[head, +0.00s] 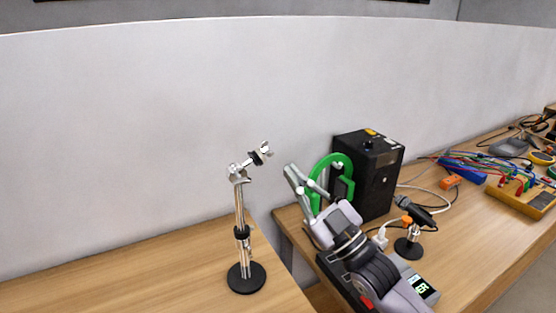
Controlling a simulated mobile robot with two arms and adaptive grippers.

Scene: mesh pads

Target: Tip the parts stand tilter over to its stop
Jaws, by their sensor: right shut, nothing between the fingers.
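The parts stand (240,225) stands upright on the left table, with a round black base and a silver pole. Its tilter (256,157) is the short jointed head at the top, which slants up to the right and ends in a small silver clamp. My right gripper (296,174) reaches up from the lower right, to the right of the stand. Its fingers are shut and empty, and there is a visible gap in the picture between them and the tilter. My left gripper is out of view.
A black box (378,180) and a green curved piece (345,160) are behind my right gripper. A small black stand (409,247) is on the right table, with cables, an orange block (452,182) and a yellow meter (525,197) farther right. The left table (130,270) is bare left of the stand.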

